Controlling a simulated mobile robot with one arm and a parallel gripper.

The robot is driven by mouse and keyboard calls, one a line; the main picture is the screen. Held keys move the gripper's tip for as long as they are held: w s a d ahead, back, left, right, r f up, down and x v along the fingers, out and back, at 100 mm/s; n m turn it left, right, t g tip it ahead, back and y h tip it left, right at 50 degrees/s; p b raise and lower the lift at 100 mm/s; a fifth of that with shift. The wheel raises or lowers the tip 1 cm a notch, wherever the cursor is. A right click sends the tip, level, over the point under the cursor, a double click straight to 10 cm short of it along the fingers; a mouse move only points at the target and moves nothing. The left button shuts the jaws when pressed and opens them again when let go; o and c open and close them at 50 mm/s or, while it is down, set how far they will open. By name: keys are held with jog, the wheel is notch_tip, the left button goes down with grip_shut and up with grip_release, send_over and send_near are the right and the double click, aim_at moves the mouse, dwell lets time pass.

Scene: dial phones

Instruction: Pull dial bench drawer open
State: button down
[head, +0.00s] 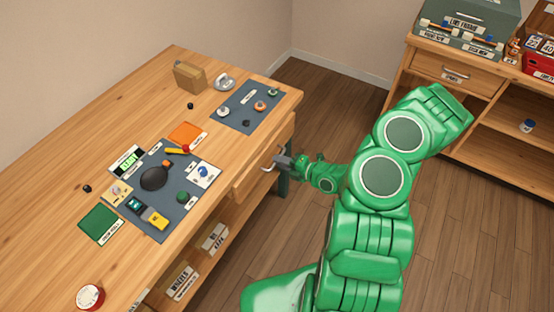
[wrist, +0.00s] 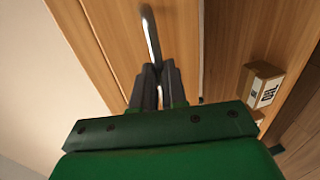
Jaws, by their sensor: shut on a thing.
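The dial bench drawer (head: 257,172) is a wooden front under the right edge of the bench top (head: 290,105). Its metal handle (head: 268,165) sticks out from the front. My gripper (head: 284,161) is at the handle, with my green arm reaching in from the right. In the wrist view the handle (wrist: 151,38) runs down between the two dark fingers of my gripper (wrist: 158,75), which are shut on it. The drawer front stands close to the bench edge; I cannot tell whether it is slightly out.
On the bench lie a dark mat (head: 172,215) with several parts, a second mat (head: 242,118) and a cardboard box (head: 189,76). Labelled boxes (head: 214,237) stand on the shelf below. A wooden cabinet (head: 462,100) stands at the right. The floor between is clear.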

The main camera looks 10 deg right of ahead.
jog(key=f+v, duration=0.2)
jog(key=v, duration=0.8)
jog(key=f+v, duration=0.2)
jog(key=v, duration=0.9)
jog(key=shift+s+d+f, duration=0.25)
jog(key=shift+s+d, duration=0.3)
jog(key=shift+s, duration=0.05)
jog(key=c, duration=1.2)
grip_release()
jog(key=shift+o, duration=0.2)
jog(key=shift+d, duration=0.1)
jog(key=v, duration=0.7)
jog(key=shift+s+d, duration=0.15)
jog(key=shift+s, duration=0.1)
jog(key=shift+r, duration=0.1)
